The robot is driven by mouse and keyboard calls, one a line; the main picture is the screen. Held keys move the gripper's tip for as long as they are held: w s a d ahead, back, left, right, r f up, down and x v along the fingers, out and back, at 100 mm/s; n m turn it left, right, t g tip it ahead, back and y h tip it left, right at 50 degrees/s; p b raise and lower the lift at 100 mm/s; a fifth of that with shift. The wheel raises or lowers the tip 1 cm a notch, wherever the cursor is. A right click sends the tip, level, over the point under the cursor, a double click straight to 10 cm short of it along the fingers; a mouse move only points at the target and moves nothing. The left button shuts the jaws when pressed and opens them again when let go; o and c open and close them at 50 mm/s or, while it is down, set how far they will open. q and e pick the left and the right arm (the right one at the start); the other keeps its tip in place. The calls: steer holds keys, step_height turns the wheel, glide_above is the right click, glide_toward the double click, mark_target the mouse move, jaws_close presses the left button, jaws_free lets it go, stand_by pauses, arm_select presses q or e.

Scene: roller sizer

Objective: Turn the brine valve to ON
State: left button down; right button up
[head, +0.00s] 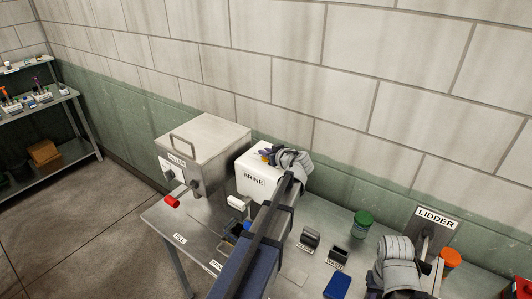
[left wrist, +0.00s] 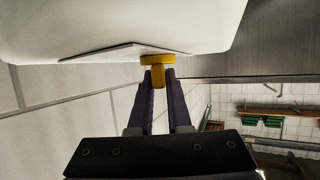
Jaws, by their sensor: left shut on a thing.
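The white brine box (head: 246,184), labelled BRINE, stands on the metal table against the wall. Its yellow valve handle (left wrist: 158,61) shows in the left wrist view on the box's face. My left gripper (left wrist: 159,80) is shut on this handle, with a purple finger on each side of its stem. In the head view my left gripper (head: 268,154) is at the top of the box, and my arm and wrist hide most of the handle. The ON mark and the valve's setting cannot be read. My right wrist shows at the lower right; its fingers cannot be made out.
A steel filler box (head: 205,148) with a red-tipped lever (head: 171,202) stands left of the brine box. To the right are dark holders (head: 310,238), a green-lidded jar (head: 362,223), a blue block (head: 337,286), the LIDDER sign (head: 437,217) and an orange-lidded jar (head: 451,258).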

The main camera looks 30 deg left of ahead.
arm_select(q)
steer(key=shift+s+m+t+h, duration=0.2)
steer(key=shift+m+t+h, duration=0.5)
steer(key=shift+m+t, duration=0.5)
steer(key=shift+w+m+t+h, duration=0.2)
steer(key=shift+m+t+h, duration=1.5)
steer(key=shift+m+h, duration=0.75)
steer(key=shift+m+t+h, duration=0.4)
steer(key=shift+m+h, duration=2.15)
steer(key=shift+h, duration=0.3)
steer(key=shift+d+m+h, duration=0.1)
steer(key=shift+m+h, duration=0.6)
steer(key=shift+h, duration=0.1)
steer(key=shift+d, duration=0.1)
steer(key=c, duration=0.9)
jaws_free()
steer(key=shift+o, duration=0.2)
steer(key=p+v, duration=0.3)
steer(key=v, duration=0.4)
steer(key=shift+s+a+r, duration=0.15)
steer(key=shift+s+a, duration=0.05)
steer(key=shift+s, duration=0.15)
